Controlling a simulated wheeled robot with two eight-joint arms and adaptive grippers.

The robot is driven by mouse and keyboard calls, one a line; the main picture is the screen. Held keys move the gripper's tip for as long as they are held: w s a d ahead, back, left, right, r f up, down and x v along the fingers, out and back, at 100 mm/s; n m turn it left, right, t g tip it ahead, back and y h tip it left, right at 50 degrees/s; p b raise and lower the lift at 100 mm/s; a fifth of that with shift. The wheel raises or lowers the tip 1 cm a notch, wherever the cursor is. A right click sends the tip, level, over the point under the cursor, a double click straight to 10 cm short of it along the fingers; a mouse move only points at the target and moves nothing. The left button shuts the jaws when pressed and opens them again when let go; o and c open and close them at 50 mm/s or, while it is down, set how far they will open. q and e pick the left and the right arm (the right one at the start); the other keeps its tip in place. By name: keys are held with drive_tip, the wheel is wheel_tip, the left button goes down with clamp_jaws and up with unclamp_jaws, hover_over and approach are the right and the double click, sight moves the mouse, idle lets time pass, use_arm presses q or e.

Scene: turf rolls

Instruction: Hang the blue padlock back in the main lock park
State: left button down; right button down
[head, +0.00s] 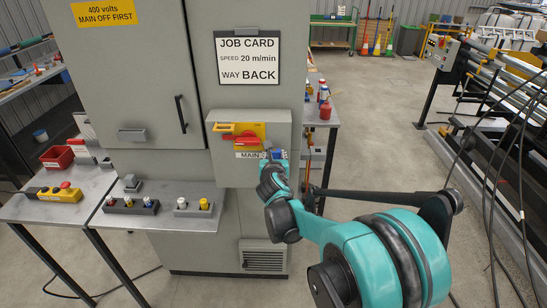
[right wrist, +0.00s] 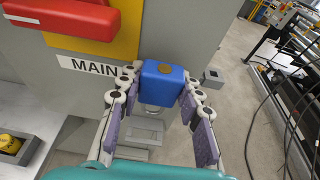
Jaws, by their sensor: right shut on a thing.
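My right gripper (head: 274,160) is at the lower right of the grey switch box, beside the MAIN label (head: 248,155). In the right wrist view, its fingers (right wrist: 160,88) are shut on the sides of the blue padlock (right wrist: 162,82), which has a round brass-coloured spot on its face. In the head view only a little of the blue padlock (head: 280,154) shows past the fingers. The red switch handle (right wrist: 75,15) on its yellow plate (right wrist: 120,38) is above and left of the padlock. I cannot make out the lock park or the shackle clearly. My left gripper is not in view.
The grey cabinet (head: 200,240) carries the switch box (head: 225,176) and a job card. Cables hang at the right, near a roller machine (head: 510,70). Open floor lies between.

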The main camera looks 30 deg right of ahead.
drive_tip(key=shift+f+b, duration=2.4)
drive_tip(key=shift+f, duration=0.55)
drive_tip(key=shift+f+b, duration=2.05)
drive_tip(key=shift+f, duration=0.45)
drive_tip(key=c, duration=1)
unclamp_jaws()
drive_tip(key=shift+o, duration=0.2)
drive_tip(key=shift+s+a, duration=0.1)
drive_tip(key=v, duration=1.2)
drive_tip(key=shift+r, duration=0.1)
